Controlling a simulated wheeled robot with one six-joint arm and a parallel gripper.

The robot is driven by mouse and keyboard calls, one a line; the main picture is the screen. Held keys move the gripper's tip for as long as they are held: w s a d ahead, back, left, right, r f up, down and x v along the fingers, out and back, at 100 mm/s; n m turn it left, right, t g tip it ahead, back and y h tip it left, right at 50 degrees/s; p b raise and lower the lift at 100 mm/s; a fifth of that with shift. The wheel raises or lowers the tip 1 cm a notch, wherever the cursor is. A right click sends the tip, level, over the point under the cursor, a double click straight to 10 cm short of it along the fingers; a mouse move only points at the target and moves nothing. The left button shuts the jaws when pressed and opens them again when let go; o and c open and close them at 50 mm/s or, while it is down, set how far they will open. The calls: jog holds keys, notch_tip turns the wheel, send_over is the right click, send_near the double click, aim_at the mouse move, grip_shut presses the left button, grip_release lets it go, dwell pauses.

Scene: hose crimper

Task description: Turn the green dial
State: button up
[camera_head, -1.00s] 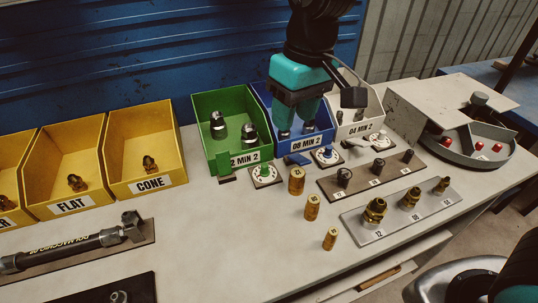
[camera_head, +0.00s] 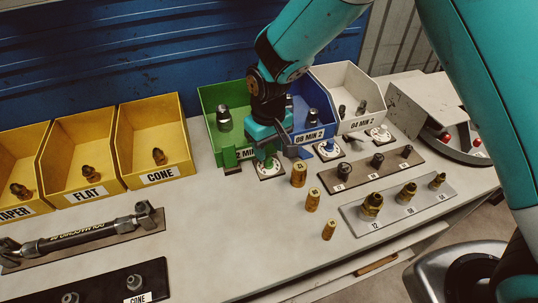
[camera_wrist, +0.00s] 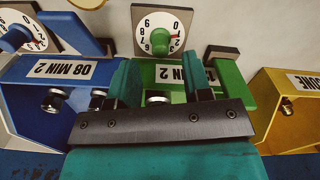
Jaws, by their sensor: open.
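The green dial (camera_head: 270,169) is a green knob on a white numbered face, on a small plate in front of the green bin (camera_head: 228,155). In the wrist view the dial (camera_wrist: 161,36) appears upside down, just beyond my fingertips and centred between them. My gripper (camera_head: 266,155) is over the dial in the head view and hides much of its knob. In the wrist view my gripper (camera_wrist: 160,72) is open, with one finger to each side and nothing between them. I cannot tell whether the fingers touch the knob.
The blue bin (camera_head: 318,137) and blue dial (camera_head: 328,150) are close on the right. The white bin (camera_head: 350,85) and its dial (camera_head: 378,134) are farther right. A brass cylinder (camera_head: 299,174) stands near the green dial. Yellow bins (camera_head: 160,178) are on the left.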

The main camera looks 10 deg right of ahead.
aim_at(269, 157)
jog(key=shift+f, duration=2.2)
jog(key=shift+c, duration=0.3)
grip_shut()
jog(key=shift+m, duration=2.8)
jog(key=shift+r, duration=0.1)
jog(key=shift+o, duration=0.3)
grip_release()
